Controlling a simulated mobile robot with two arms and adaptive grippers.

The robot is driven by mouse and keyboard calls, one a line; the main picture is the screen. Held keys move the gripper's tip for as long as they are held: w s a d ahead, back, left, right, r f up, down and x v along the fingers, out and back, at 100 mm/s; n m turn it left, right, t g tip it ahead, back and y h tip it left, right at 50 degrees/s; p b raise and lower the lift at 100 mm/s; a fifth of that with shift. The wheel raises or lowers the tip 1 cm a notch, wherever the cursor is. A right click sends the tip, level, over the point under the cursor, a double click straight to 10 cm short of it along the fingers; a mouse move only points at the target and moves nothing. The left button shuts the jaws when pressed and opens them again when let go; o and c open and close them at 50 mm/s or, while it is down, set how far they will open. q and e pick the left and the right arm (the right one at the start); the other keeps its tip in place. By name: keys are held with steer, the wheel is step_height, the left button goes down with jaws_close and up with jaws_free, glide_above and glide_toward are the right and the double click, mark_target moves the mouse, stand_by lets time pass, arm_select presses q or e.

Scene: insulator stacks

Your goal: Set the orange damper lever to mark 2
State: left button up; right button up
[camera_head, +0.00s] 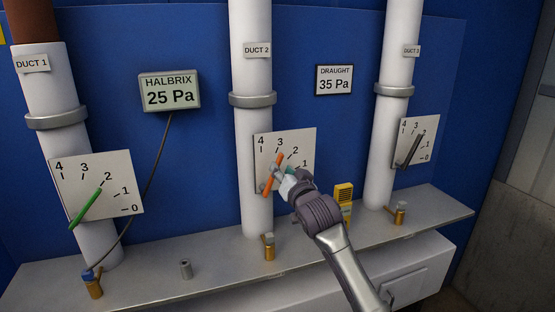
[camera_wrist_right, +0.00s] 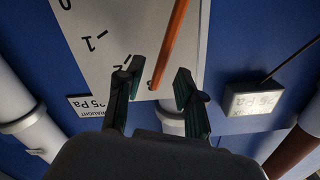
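The orange damper lever (camera_head: 270,186) is on the white scale plate (camera_head: 304,147) of Duct 2, in the middle of the head view. Its upper end points at about mark 3, left of mark 2. In the right wrist view the orange lever (camera_wrist_right: 169,45) runs down between the fingers, over the upside-down plate (camera_wrist_right: 100,15). My right gripper (camera_head: 281,173) is at the lever, in front of the plate. In the wrist view its fingers (camera_wrist_right: 157,75) are spread, with gaps on both sides of the lever. My left gripper is not in view.
Duct 1 has a green lever (camera_head: 88,208) at left; Duct 3 has a dark lever (camera_head: 409,153) at right. Displays read Halbrix 25 Pa (camera_head: 170,92) and Draught 35 Pa (camera_head: 334,80). A grey shelf (camera_head: 215,278) below carries brass fittings and a yellow device (camera_head: 343,193).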

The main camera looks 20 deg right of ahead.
steer(key=shift+w+a+p, duration=0.15)
steer(key=shift+w+p, duration=0.4)
steer(key=shift+w, duration=1.5)
jaws_close()
